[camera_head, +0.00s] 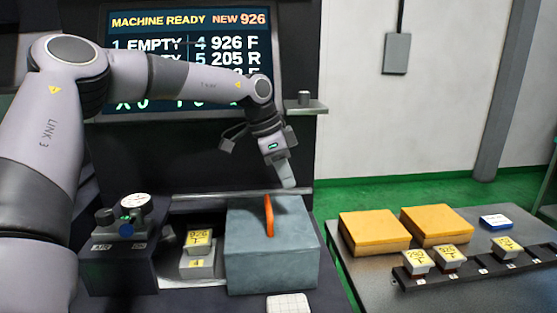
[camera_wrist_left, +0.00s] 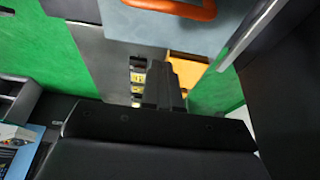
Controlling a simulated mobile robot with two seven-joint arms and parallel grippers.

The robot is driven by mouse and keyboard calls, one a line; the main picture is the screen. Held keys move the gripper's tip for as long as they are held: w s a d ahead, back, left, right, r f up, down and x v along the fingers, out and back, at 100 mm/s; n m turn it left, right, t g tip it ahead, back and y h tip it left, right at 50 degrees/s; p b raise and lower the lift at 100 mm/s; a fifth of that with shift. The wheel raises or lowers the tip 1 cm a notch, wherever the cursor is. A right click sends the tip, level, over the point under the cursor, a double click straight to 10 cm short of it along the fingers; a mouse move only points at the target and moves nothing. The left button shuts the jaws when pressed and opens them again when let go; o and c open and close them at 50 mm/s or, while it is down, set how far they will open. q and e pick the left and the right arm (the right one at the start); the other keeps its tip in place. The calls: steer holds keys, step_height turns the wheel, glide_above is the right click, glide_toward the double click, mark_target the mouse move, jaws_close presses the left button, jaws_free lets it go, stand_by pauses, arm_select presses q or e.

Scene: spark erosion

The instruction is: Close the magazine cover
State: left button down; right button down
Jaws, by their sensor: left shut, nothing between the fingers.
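The magazine cover appears to be the grey-blue box (camera_head: 272,262) with an upright orange handle (camera_head: 269,216) on its top. It stands at the middle front of the machine in the head view. To its left an uncovered recess shows labelled blocks (camera_head: 198,243), one marked 926 F. My left gripper (camera_head: 287,183) is shut and empty, pointing down just above the back right part of the cover, apart from the handle. In the left wrist view its fingers (camera_wrist_left: 163,85) are together, with the orange handle (camera_wrist_left: 175,8) at the top edge. My right gripper is not in view.
A dark unit with a gauge (camera_head: 134,203) stands left of the recess. A screen (camera_head: 190,60) is behind my arm. A side table on the right holds two orange boxes (camera_head: 374,232) and a dark rack (camera_head: 470,264) with labelled blocks. A small shelf (camera_head: 304,106) juts out behind.

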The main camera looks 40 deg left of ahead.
mark_target(277, 221)
arm_select(q)
steer(key=x, duration=0.4)
steer(key=shift+s+a+f+p, duration=0.1)
steer(key=shift+p, duration=0.2)
steer(key=shift+s+a+f+p, duration=0.1)
steer(key=shift+s+a+p, duration=0.4)
steer(key=shift+s+a, duration=0.55)
steer(key=shift+s+a+f, duration=0.1)
steer(key=shift+s+f, duration=0.1)
steer(key=shift+s, duration=0.15)
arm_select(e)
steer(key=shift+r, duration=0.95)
arm_select(q)
steer(key=shift+a, duration=0.1)
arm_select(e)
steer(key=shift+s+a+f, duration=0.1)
